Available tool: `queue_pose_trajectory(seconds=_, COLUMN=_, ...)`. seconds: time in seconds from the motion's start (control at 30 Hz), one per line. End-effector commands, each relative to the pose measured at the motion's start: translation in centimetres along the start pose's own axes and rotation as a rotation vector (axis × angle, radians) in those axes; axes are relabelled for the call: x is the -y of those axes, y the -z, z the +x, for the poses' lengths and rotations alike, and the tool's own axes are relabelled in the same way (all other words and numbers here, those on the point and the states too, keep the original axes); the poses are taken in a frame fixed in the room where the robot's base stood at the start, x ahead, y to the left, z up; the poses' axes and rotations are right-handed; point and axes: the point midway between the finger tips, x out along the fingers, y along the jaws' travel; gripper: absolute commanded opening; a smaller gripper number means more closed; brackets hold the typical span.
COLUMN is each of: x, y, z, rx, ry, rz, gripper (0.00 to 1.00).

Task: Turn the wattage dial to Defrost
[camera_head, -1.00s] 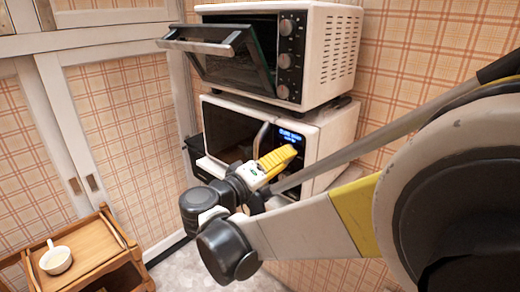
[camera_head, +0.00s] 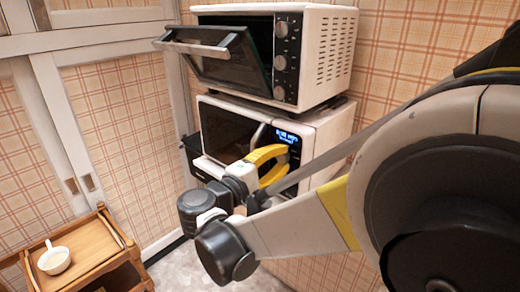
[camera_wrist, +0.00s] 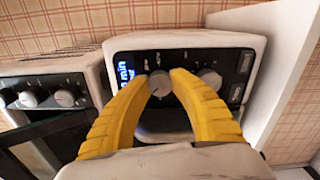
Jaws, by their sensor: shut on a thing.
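The white microwave (camera_head: 335,130) has a black control panel with a lit blue display (camera_head: 288,137); its lettering is only partly readable. In the wrist view, the panel holds two round grey dials. My gripper (camera_wrist: 164,77) has its yellow fingers on either side of the dial nearer the display (camera_wrist: 159,86), which is the upper dial, and is shut on it. The other dial (camera_wrist: 210,77) is free, just right of the fingers there. The markings around the held dial are too small or covered to read. In the head view, my gripper (camera_head: 288,161) hides the dials.
A toaster oven (camera_head: 325,50) with its door (camera_head: 210,48) partly open sits on top of the microwave; its knobs (camera_wrist: 64,97) show in the wrist view. Panel buttons (camera_wrist: 243,75) lie beyond the free dial.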

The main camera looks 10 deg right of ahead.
Motion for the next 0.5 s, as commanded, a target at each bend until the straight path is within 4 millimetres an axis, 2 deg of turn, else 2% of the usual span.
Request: queue_pose_trajectory(seconds=0.5, x=0.02, y=-0.01, z=0.0, rx=0.0, ry=0.0, rz=-0.045, gripper=0.0)
